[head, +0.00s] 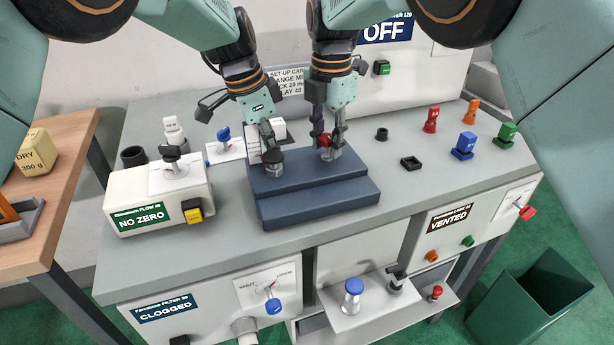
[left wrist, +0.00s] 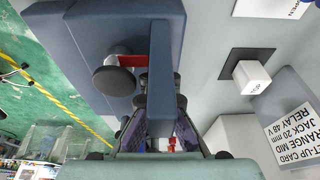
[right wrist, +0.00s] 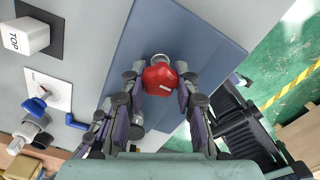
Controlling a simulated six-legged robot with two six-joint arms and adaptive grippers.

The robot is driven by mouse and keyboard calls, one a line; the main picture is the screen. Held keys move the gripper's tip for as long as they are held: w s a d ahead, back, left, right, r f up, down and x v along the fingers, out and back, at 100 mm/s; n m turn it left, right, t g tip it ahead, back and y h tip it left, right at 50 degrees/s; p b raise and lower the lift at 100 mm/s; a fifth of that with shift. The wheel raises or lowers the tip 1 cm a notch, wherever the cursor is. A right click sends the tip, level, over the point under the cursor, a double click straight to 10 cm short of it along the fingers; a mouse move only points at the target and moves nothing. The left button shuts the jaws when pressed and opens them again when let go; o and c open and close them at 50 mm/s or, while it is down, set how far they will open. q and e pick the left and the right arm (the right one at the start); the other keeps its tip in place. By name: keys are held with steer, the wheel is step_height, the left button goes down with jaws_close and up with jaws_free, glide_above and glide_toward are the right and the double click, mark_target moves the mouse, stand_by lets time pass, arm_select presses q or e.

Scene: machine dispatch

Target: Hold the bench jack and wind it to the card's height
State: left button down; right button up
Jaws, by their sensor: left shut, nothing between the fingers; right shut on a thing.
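A dark blue stepped block (head: 318,205) sits mid-bench, with the jack's small parts on its upper step. A red knob (right wrist: 160,78) stands there above a grey metal collar. My right gripper (head: 326,143) is shut on the red knob, fingers on either side. A short grey cylinder with a dark top (head: 273,163) stands left of it. My left gripper (head: 268,140) is shut and empty, just above and beside that cylinder; contact is unclear. A white piece with small markings (head: 253,147) is partly hidden behind it. The set-up card (left wrist: 295,120) reads "JACK 20 mm".
A white "NO ZERO" box (head: 155,195) stands left on the bench. Red, orange, blue and green pieces (head: 464,145) stand at the right, near a black square ring (head: 411,163). A white "TOP" block (right wrist: 27,37) stands near the blue block.

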steer(key=shift+d, duration=0.1)
steer(key=m, duration=0.4)
steer(key=shift+s+m, duration=0.1)
steer(key=shift+m, duration=0.4)
steer(key=m, duration=0.2)
steer(key=shift+f+m, duration=0.1)
steer(key=shift+m, duration=1.4)
